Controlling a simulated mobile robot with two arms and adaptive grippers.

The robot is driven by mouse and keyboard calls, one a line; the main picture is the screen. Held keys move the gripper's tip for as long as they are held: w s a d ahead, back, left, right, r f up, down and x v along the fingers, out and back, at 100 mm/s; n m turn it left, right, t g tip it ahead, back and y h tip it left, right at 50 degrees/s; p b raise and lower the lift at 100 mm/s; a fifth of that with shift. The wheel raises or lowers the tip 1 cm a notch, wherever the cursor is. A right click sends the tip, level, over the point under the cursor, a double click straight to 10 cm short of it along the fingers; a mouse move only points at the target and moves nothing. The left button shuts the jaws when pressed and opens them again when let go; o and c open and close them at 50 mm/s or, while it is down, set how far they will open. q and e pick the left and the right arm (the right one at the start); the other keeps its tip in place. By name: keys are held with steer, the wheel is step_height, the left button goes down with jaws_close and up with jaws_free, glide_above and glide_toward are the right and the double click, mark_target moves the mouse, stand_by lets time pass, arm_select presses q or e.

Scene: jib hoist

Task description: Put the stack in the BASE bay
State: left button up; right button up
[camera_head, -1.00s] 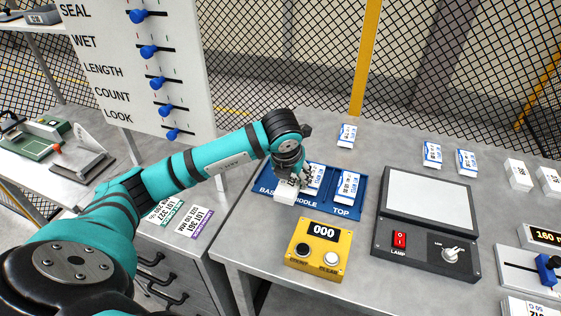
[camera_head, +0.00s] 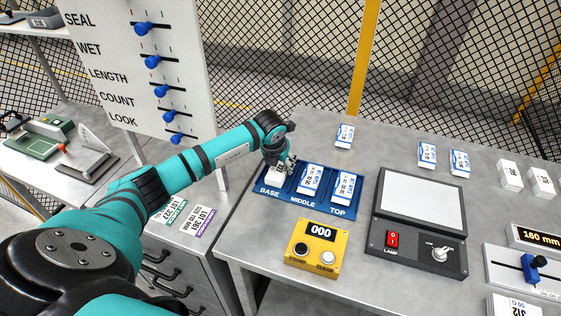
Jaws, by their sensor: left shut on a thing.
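The blue tray (camera_head: 325,212) has bays marked BASE, MIDDLE and TOP. My left gripper (camera_head: 283,165) is over the BASE bay, shut on a small white stack (camera_head: 275,174). The stack is in or just above that bay; I cannot tell whether it touches the bottom. The gripper hides its far part. A blue and white stack (camera_head: 312,178) lies in the MIDDLE bay and another (camera_head: 343,187) lies in the TOP bay. My right gripper is not in view.
A yellow counter box (camera_head: 313,246) reading 000 stands in front of the tray. A grey lamp panel (camera_head: 422,205) is to the right. Several small stacks (camera_head: 345,135) lie farther back. A white slider board (camera_head: 140,70) stands at the left.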

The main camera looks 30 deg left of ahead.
mark_target(275, 176)
arm_select(q)
steer(key=o, duration=0.9)
steer(key=shift+c, duration=0.2)
steer(key=shift+r, duration=0.1)
steer(key=b+v, duration=0.3)
steer(key=v, duration=0.9)
